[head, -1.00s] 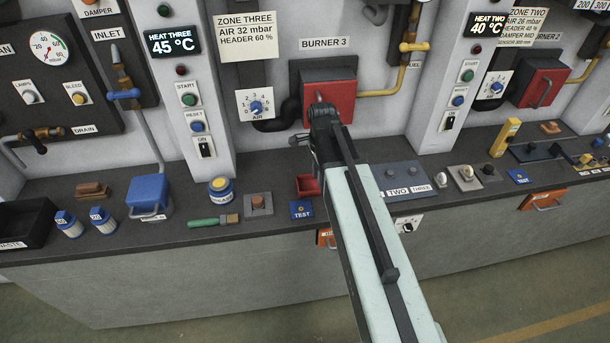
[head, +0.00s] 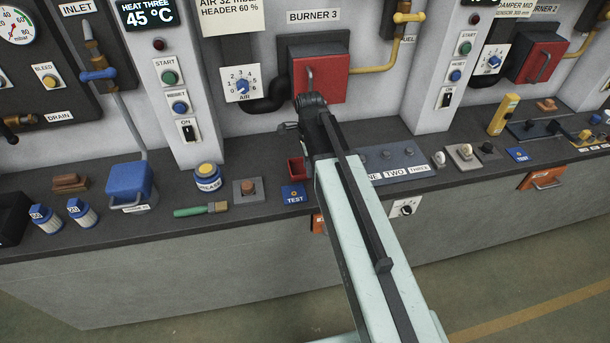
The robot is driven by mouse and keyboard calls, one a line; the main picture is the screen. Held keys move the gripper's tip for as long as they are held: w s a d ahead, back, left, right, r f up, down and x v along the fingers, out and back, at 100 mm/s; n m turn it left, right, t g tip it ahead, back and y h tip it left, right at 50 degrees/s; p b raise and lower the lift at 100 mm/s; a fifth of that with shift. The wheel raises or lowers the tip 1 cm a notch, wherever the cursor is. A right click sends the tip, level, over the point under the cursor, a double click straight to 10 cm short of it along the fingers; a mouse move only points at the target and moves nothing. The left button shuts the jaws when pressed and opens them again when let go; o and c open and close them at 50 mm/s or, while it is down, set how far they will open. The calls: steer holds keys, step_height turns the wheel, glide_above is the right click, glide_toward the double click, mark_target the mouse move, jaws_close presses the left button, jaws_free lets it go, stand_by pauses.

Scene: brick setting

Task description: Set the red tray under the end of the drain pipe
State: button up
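A blue box with a handle (head: 131,187), blue-and-white bottles (head: 82,214), a brown block (head: 70,182), a grease tin (head: 208,177), a brush (head: 201,210) and a push-button box (head: 249,191) stand on the counter left of the tray.

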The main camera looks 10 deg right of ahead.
step_height(320, 180, down, 2)
steer(key=shift+f+b, duration=0.25)
steer(key=shift+b, duration=0.35)
steer(key=shift+r, duration=0.2)
jaws_close()
stand_by(0.7)
